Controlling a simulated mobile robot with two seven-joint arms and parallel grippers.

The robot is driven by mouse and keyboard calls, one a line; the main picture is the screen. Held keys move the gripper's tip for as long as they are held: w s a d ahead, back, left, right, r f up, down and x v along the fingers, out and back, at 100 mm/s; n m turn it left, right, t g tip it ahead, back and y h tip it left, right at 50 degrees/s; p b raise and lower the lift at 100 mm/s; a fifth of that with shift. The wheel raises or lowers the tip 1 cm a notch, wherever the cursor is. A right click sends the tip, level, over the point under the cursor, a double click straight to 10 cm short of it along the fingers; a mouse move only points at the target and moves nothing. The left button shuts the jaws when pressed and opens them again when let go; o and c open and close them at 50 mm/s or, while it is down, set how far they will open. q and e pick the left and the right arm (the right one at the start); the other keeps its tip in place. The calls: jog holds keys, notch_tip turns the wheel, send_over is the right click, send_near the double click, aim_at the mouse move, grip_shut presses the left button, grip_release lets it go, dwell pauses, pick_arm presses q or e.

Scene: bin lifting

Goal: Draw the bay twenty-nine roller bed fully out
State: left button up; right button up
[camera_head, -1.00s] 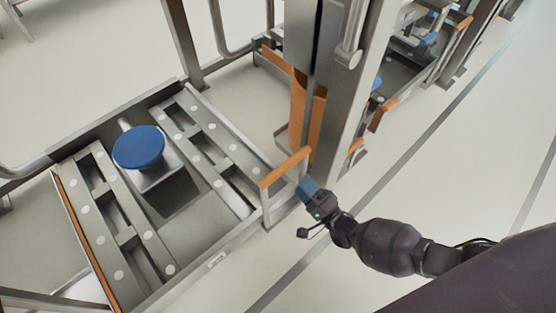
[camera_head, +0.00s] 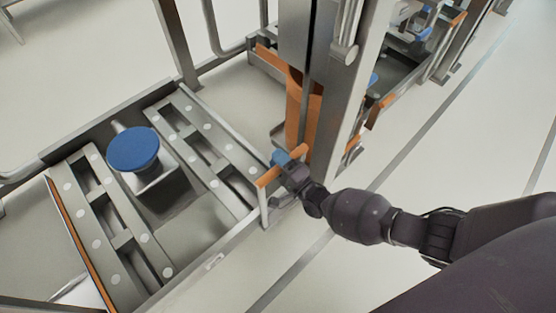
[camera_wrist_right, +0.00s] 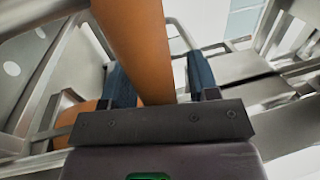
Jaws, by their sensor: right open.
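The roller bed (camera_head: 228,176), a grey frame with two rails of pale rollers, lies low at the left of the head view. An upright orange-topped pull handle (camera_head: 268,178) stands at its right corner. My right gripper (camera_head: 282,158), with blue fingers, is at the far right end of this handle. In the right wrist view an orange bar (camera_wrist_right: 135,45) runs between the two blue fingers of the open gripper (camera_wrist_right: 161,82), with a gap on the right side. The finger tips are partly hidden in the head view. My left gripper is not in view. I see no readable bay number.
A blue round pad (camera_head: 133,149) stands between the rails. A grey upright post (camera_head: 345,100) and an orange panel (camera_head: 302,110) rise close beside my right gripper. Another bay (camera_head: 405,75) stands behind. The pale floor (camera_head: 440,165) at the right is open.

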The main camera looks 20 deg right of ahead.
jog(key=shift+c, duration=0.2)
grip_shut()
jog(key=shift+s, duration=0.1)
